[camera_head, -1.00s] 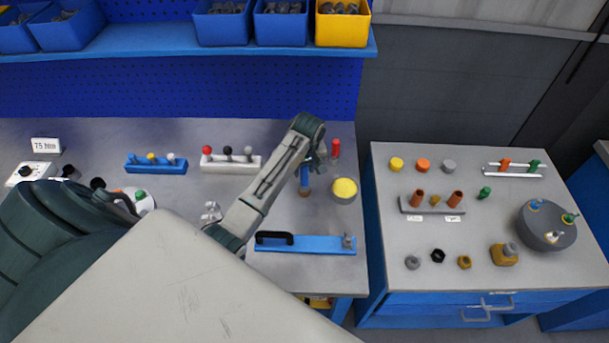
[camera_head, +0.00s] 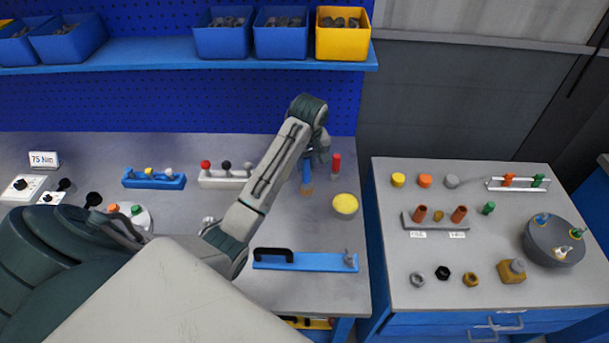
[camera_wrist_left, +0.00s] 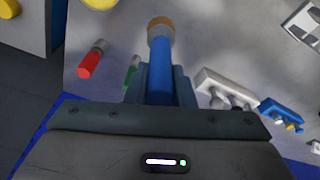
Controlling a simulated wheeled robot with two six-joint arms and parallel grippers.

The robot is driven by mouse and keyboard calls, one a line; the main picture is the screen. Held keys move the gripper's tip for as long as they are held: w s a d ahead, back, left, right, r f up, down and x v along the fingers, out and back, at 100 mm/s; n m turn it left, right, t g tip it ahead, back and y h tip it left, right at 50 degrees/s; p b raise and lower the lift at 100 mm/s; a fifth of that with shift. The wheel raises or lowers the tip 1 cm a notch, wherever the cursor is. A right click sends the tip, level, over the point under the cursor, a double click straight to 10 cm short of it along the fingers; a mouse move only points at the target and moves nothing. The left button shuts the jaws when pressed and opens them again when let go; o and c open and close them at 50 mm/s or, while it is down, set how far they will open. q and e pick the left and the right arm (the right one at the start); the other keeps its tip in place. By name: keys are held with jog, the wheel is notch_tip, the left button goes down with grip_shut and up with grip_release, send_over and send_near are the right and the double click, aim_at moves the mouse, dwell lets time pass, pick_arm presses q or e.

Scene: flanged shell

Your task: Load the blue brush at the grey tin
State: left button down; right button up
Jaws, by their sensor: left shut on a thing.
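The blue brush (camera_head: 307,177) hangs upright from my left gripper (camera_head: 314,156), with its tan tip pointing down. In the left wrist view the blue handle (camera_wrist_left: 160,72) sits between the fingers of my left gripper (camera_wrist_left: 160,85), which are shut on it. The grey tin (camera_head: 345,212) with yellow contents (camera_head: 345,203) stands just right of the brush and nearer the front, apart from it. The tin's edge also shows at the top of the wrist view (camera_wrist_left: 98,3). My right gripper is not in view.
A red-handled tool (camera_head: 336,164) stands behind the tin. A blue plate with a black handle (camera_head: 310,261) lies in front. White (camera_head: 226,178) and blue (camera_head: 154,180) racks stand to the left. A second bench (camera_head: 470,290) with several parts is on the right.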

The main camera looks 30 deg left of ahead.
pick_arm(q)
jog(key=w+d+r+t+h+p, duration=0.1)
jog(key=w+d+t+h+p, duration=0.15)
jog(key=w+d, duration=0.4)
notch_tip(320, 180, down, 6)
jog(key=s+d, duration=0.1)
jog(key=s, duration=0.1)
jog(key=shift+h, duration=0.35)
jog(key=shift+f+g, duration=0.25)
jog(key=shift+f, duration=0.15)
dwell(0.9)
dwell(1.0)
notch_tip(320, 180, up, 7)
dwell(0.9)
dwell(0.4)
